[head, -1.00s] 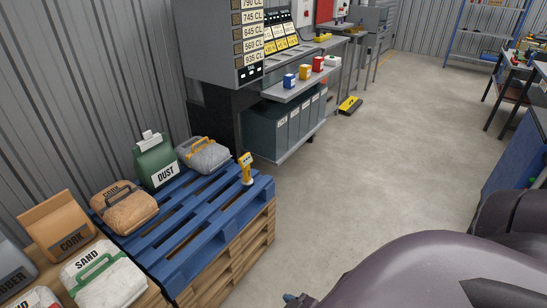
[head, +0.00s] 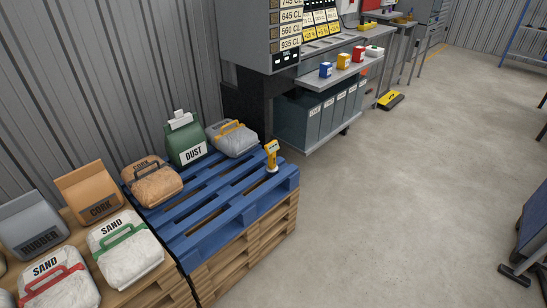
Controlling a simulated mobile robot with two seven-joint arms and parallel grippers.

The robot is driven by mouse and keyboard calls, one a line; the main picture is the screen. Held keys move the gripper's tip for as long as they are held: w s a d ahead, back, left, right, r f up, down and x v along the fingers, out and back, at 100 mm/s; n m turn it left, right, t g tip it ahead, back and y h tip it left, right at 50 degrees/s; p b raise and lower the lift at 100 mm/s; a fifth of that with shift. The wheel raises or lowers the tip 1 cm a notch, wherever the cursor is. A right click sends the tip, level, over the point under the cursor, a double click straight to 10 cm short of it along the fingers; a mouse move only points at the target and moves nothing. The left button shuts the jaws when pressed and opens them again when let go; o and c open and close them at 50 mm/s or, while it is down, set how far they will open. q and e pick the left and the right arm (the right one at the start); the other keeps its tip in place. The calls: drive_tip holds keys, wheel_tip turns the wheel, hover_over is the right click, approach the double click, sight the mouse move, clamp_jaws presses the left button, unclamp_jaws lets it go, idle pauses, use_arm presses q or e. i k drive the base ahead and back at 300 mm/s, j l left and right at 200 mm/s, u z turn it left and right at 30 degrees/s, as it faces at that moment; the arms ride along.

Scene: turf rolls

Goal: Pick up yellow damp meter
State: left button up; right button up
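The yellow damp meter (head: 271,156) stands upright on the right part of the blue pallet (head: 215,222), close to its right edge, with a small pale base under it. Nothing covers it in the head view. Neither of my grippers is in view, and nothing is touching the meter.
A grey bag with a yellow handle (head: 234,138), a green DUST bag (head: 186,140) and a brown CORK bag (head: 152,181) stand at the pallet's back and left. SAND bags (head: 124,243) lie further left. A machine with a shelf (head: 335,75) stands behind. Open floor (head: 400,210) lies right.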

sight(271, 148)
drive_tip(key=u, duration=2.3)
drive_tip(key=z, duration=2.3)
drive_tip(key=i+l+u, duration=0.8)
drive_tip(key=l, duration=0.2)
drive_tip(key=i, duration=0.05)
